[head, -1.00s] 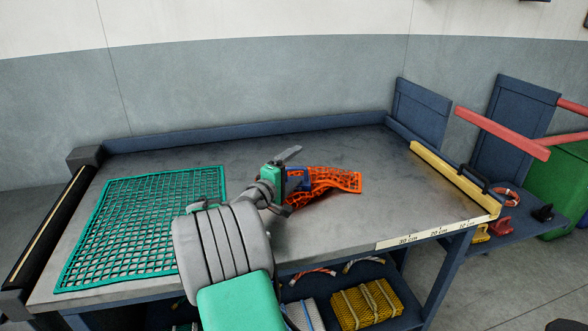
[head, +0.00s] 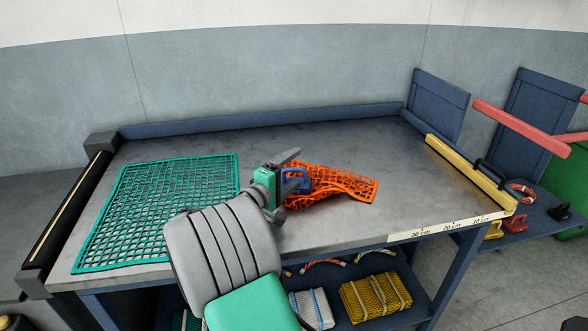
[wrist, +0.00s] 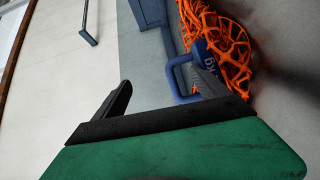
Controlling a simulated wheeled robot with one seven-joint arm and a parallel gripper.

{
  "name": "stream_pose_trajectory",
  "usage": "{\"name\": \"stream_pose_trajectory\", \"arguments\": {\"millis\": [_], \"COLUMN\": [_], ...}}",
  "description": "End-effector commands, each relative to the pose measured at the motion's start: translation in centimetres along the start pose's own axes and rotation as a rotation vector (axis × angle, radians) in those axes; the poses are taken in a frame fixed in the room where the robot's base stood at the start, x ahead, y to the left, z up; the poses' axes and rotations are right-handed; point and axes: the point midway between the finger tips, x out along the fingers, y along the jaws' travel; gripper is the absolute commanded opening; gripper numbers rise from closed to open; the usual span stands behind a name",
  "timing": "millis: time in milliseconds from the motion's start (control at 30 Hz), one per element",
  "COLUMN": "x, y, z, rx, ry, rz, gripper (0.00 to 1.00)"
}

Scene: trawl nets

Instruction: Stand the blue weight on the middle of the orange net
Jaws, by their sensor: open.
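The blue weight (head: 295,181), with a loop handle, is at the left end of the orange net (head: 345,184) in the head view. The net lies rumpled on the bench. My gripper (head: 289,187) is open at the weight's left side, one finger above it and one below in the picture. My gripper partly hides the weight. I cannot tell whether a finger touches the weight.
A green net (head: 160,205) lies flat on the bench (head: 330,235) to the left. A yellow bar (head: 465,170) with a dark handle runs along the right edge. Bundled nets (head: 375,298) sit on the shelf below. The bench behind the orange net is clear.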

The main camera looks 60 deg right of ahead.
Motion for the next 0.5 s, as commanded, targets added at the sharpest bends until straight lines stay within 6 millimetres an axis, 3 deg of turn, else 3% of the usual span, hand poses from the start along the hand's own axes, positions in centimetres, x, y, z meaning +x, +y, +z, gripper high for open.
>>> {"name": "stream_pose_trajectory", "arguments": {"millis": [500], "x": [0.04], "y": [0.19], "z": [0.01], "rx": [0.002], "ry": [-0.001], "rz": [0.003], "gripper": [0.44]}}
